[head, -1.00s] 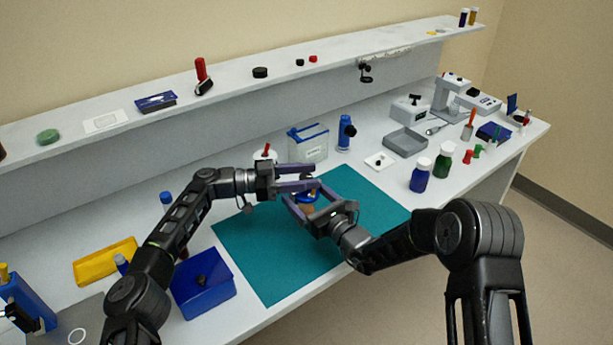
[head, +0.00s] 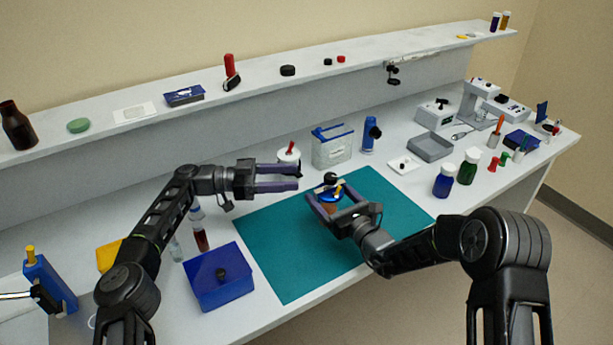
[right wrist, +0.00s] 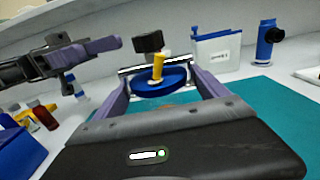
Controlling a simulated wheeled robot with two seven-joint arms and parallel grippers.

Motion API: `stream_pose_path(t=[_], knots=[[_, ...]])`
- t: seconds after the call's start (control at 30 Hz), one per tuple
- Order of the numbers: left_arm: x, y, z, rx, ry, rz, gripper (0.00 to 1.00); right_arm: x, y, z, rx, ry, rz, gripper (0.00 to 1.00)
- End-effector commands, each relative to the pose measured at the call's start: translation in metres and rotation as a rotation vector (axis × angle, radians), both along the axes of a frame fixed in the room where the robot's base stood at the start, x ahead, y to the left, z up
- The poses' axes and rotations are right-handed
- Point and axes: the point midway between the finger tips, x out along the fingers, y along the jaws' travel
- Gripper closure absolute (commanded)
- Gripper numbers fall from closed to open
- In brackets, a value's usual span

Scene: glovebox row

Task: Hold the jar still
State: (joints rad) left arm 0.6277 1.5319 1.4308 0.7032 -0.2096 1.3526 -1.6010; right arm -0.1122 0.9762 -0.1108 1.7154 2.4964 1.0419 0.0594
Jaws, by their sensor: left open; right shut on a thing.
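The jar (head: 329,207) stands over the teal mat, brownish below, with a blue lid (right wrist: 160,82) on top. A yellow peg (right wrist: 158,67) stands up from the blue lid, and a black knob-like piece (right wrist: 149,43) shows above or behind it. My right gripper (head: 328,191) is shut on the jar, one finger on each side; its fingers hide part of the jar's body. My left gripper (head: 297,178) is open and empty, to the left of the jar and apart from it. It also shows at upper left in the right wrist view (right wrist: 119,43).
The teal mat (head: 290,270) is mostly clear. A blue box (head: 222,290) lies left of it. A white container with a red top (head: 288,156), a clear blue-lidded box (head: 332,150) and a blue device (head: 369,137) stand behind.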

Motion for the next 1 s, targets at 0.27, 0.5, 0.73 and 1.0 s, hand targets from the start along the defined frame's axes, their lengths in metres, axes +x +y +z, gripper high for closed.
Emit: stream_pose_path(t=[0.27,0.5,0.73,1.0], knots=[[-0.002,0.013,0.000,-0.001,-0.001,0.000,0.48,0.000,0.000,0.001,0.001,-0.002,0.000,0.77],[-0.001,0.012,-0.001,0.002,0.000,0.003,0.48,0.000,0.000,0.001,0.001,-0.002,0.000,0.77],[0.012,0.011,-0.024,0.090,0.003,0.089,0.48,0.000,0.000,0.001,0.001,-0.002,0.000,0.77],[0.054,0.031,-0.054,0.311,-0.146,0.423,0.48,0.000,0.000,0.001,0.001,-0.002,0.000,0.77]])
